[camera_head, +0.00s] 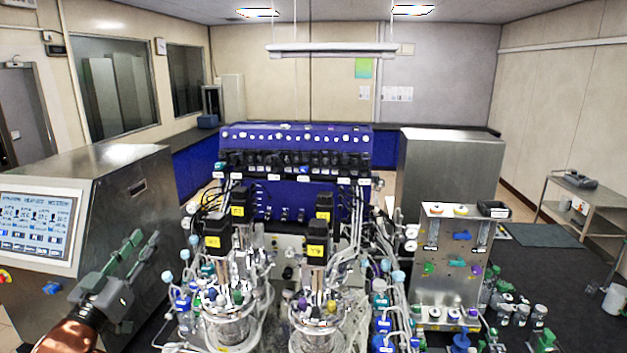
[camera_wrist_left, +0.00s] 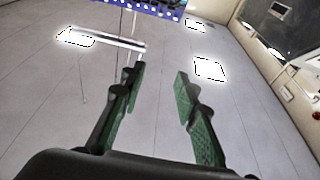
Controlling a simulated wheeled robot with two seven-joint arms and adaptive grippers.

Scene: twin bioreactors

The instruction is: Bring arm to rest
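My left gripper (camera_head: 140,252) is at the lower left of the head view, in front of the grey steel cabinet with the screen. Its green-padded fingers are apart with nothing between them. In the left wrist view the same gripper (camera_wrist_left: 158,82) is open and empty, with the ceiling and its lights behind it. My right gripper is in neither view. The twin bioreactors, a left vessel (camera_head: 228,325) and a right vessel (camera_head: 318,325), stand to the right of my left gripper, apart from it.
A steel cabinet (camera_head: 120,195) with a screen (camera_head: 38,232) stands at the left. A blue control unit (camera_head: 296,140) stands behind the vessels. Tubes and bottles crowd around the vessels. A metal pump box (camera_head: 450,255) is right of them. A cart (camera_head: 580,205) stands at the far right.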

